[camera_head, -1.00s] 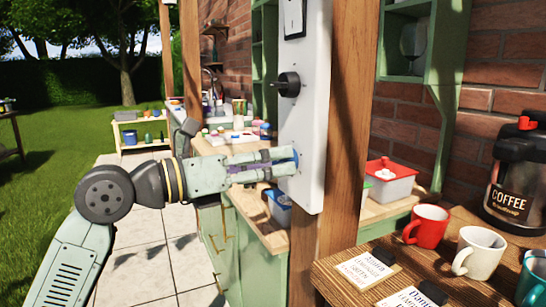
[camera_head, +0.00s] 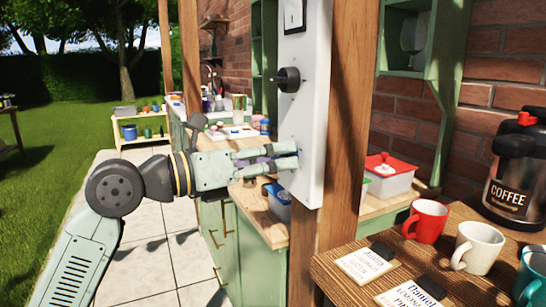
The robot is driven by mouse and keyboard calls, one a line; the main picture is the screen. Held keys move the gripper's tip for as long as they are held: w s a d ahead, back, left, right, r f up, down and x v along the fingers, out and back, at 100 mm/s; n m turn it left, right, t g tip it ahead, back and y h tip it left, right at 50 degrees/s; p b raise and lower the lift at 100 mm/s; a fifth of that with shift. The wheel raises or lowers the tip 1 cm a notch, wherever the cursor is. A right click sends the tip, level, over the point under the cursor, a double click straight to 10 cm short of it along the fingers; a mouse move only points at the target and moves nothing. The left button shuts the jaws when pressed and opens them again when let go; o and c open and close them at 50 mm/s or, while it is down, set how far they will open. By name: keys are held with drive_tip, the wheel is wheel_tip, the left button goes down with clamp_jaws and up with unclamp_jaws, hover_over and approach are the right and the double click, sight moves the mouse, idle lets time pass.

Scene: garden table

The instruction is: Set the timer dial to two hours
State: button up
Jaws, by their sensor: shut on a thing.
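A white panel (camera_head: 304,110) is fixed upright on the wooden post. A black dial (camera_head: 289,79) sticks out from its upper part, clear of my gripper, and a switch (camera_head: 294,15) is above that. My gripper (camera_head: 292,155) reaches from the left to the lower part of the panel. Its fingers are closed on a small dial at the panel face. The fingers hide nearly all of that dial, so its setting and any marks cannot be read. I cannot tell from its look which dial is the timer.
A wooden table at front right holds a red mug (camera_head: 425,220), a white mug (camera_head: 477,248), a teal mug (camera_head: 531,278), a coffee dispenser (camera_head: 515,170) and cards (camera_head: 366,263). A red-lidded box (camera_head: 388,176) and blue container (camera_head: 279,202) stand on the counter behind the post.

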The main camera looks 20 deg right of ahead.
drive_tip(key=shift+c, duration=1.1)
drive_tip(key=shift+f+b, duration=0.1)
drive_tip(key=shift+b, duration=0.25)
drive_tip(key=shift+s+f+m+h+b, duration=0.1)
drive_tip(key=shift+m+h+b, duration=0.3)
drive_tip(key=shift+m+b, duration=4.9)
drive_tip(key=shift+m+p, duration=0.9)
drive_tip(key=shift+m, duration=0.2)
drive_tip(key=o, duration=1.1)
